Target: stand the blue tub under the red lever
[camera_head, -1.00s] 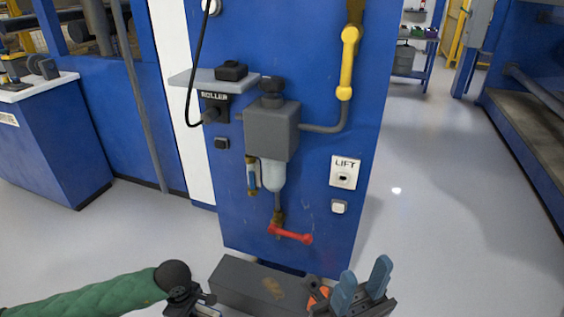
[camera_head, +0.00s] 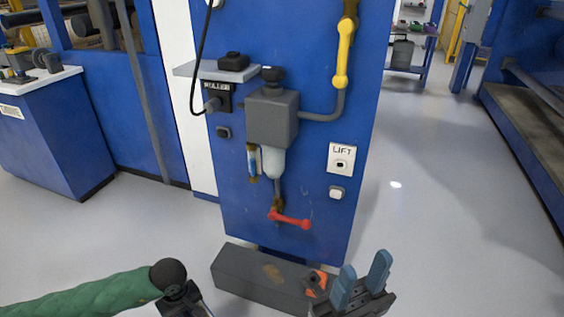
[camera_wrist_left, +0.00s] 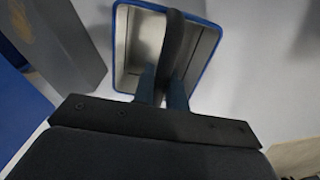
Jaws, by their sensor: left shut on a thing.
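The red lever (camera_head: 290,219) sits low on the front of the blue column, under a pipe and a clear bowl. The blue tub (camera_wrist_left: 205,70) shows in the left wrist view as a blue-rimmed container with a bare metallic inside. My left gripper (camera_wrist_left: 163,90) is shut on the tub's dark handle, which crosses over the opening. In the head view only the left wrist shows at the bottom edge; its fingers and the tub are out of sight. My right gripper (camera_head: 361,280) is open and empty at the bottom, right of the lever and lower in the picture.
A long grey box (camera_head: 240,268) lies on the floor at the column's foot, below the lever. An orange item (camera_head: 317,280) is at its right end, beside my right gripper. The blue column (camera_head: 240,180) carries a grey unit (camera_head: 272,117). Floor right of the column is clear.

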